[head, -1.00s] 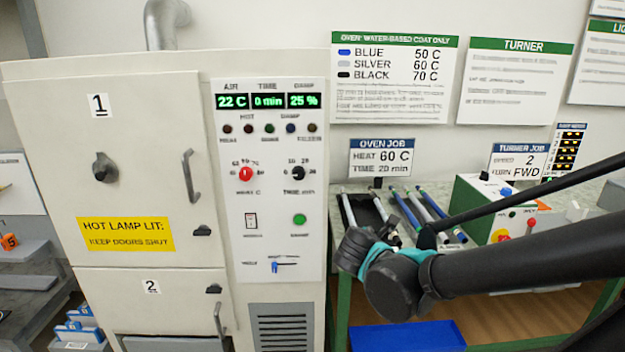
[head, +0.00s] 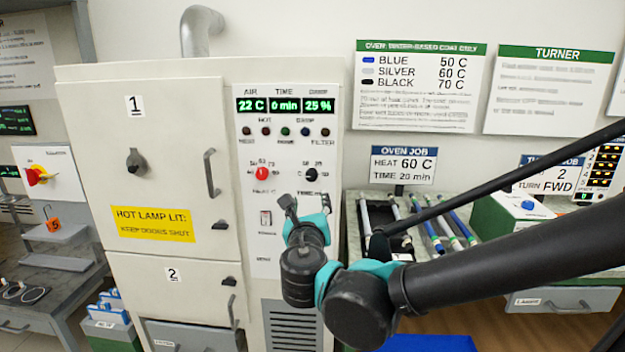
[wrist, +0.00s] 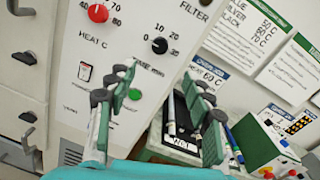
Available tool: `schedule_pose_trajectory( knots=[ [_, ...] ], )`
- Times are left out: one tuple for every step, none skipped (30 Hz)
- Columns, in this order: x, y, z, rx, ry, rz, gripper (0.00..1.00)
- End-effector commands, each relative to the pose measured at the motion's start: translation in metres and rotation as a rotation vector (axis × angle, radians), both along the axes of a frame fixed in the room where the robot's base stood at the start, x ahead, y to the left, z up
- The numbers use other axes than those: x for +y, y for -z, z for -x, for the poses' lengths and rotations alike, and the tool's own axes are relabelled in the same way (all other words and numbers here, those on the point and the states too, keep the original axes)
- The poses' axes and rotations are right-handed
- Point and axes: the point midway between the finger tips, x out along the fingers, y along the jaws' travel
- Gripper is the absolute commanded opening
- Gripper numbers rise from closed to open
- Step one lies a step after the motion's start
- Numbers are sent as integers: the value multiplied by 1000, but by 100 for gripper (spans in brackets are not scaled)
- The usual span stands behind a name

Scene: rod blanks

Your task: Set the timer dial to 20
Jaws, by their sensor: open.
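The black timer dial (head: 311,174) is on the oven's white control panel, right of the red heat dial (head: 262,174). In the wrist view the timer dial (wrist: 159,46) has marks 10, 20 and 30 around it; its exact pointer setting is too small to tell. The display (head: 284,105) reads 22 C, 0 min and 25 %. My gripper (head: 307,205) is in front of the panel, below the timer dial and apart from it. In the wrist view my gripper (wrist: 158,82) has its fingers spread, with nothing between them.
A green button (wrist: 134,94) and a rocker switch (head: 265,218) sit lower on the panel. The oven door handle (head: 211,172) sticks out at left. A rack with several rods (head: 420,225) stands on the bench at right. A job card (head: 403,164) reads HEAT 60 C, TIME 20 min.

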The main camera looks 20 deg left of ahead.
Motion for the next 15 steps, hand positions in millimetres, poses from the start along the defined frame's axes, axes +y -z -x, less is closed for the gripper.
schedule_pose_trajectory(
  knots=[
    [1, 0, -10, 1, 5, -1, 51],
    [3, 0, -15, 1, 5, -1, 51],
    [5, 0, -22, 1, 5, -1, 51],
    [7, 0, -28, 1, 5, -1, 51],
    [8, 0, -33, 1, 5, -1, 51],
    [10, 0, -40, 2, 7, -2, 51],
    [12, 0, -46, 1, 5, -2, 51],
    [14, 0, -52, 2, 7, -2, 51],
    [16, 0, -59, 1, 5, -2, 51],
    [17, 1, -66, 2, 7, -2, 51],
    [20, 1, -71, 2, 6, -1, 51],
    [22, 0, -79, 2, 6, -1, 51],
    [24, 1, -84, 2, 6, -1, 51],
    [26, 1, -90, 2, 5, -1, 51],
    [27, 1, -98, 2, 6, -2, 51]
  ],
)
